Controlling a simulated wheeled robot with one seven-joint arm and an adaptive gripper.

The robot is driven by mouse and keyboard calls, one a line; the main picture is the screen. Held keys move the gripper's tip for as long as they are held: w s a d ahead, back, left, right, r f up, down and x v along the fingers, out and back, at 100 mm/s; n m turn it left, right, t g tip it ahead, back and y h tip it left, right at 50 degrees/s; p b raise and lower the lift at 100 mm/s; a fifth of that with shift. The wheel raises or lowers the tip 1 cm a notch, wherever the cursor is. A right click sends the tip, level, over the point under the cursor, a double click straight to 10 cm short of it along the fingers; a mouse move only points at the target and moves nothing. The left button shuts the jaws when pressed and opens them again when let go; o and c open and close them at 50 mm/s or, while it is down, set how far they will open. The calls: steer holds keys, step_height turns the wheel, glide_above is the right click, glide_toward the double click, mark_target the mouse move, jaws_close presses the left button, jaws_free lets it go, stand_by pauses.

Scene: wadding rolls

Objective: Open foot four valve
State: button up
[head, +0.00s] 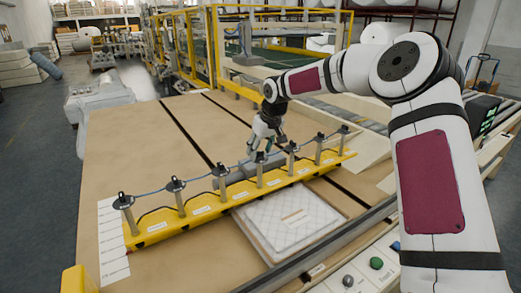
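A yellow bar (205,207) lies diagonally across the brown table in the head view. Several grey posts with dark round tops stand along it, joined by a thin hose. The fourth post from either end (259,176) is at the middle of the bar, and its dark top (258,157) is partly covered by my gripper. My gripper (262,152) points down at this top, with its fingers very close to it. I cannot tell whether they touch it or how far they are closed. The white labels on the bar are too small to read.
A white quilted pad (290,221) lies in front of the bar. The brown table (130,140) is clear at the back left. A control panel with a green button (376,263) is at the front right. Yellow railings (212,50) stand behind.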

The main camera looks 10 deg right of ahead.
steer(key=shift+r, duration=0.1)
steer(key=v, duration=1.1)
steer(key=shift+s+r, duration=0.25)
steer(key=shift+r, duration=0.1)
steer(key=shift+d, duration=0.1)
